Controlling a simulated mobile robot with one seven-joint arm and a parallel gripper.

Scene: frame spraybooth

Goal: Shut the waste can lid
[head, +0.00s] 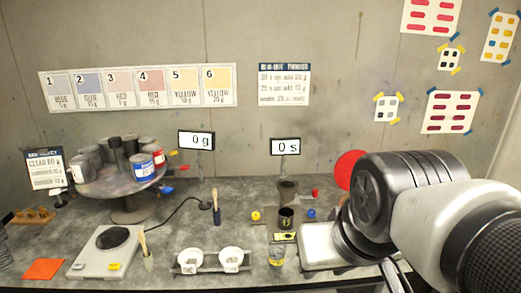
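A round red disc (350,168), which looks like the raised lid of the waste can, stands upright at the back right of the bench. My silver and white arm covers its right and lower edge. The can's body is not clearly visible; my arm hides the area below and right of the disc. My arm reaches in from the right and bends down in front of this area. I cannot make out my gripper's fingers; the end of the arm is hidden behind the wrist or out of frame.
A pale grey box-like object (318,246) lies beside my wrist. Left of it are a small dark cup (286,217), a glass jar (277,256) and a rack (210,267) with white cups. A scale (107,250) and a round can stand (130,190) are farther left.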

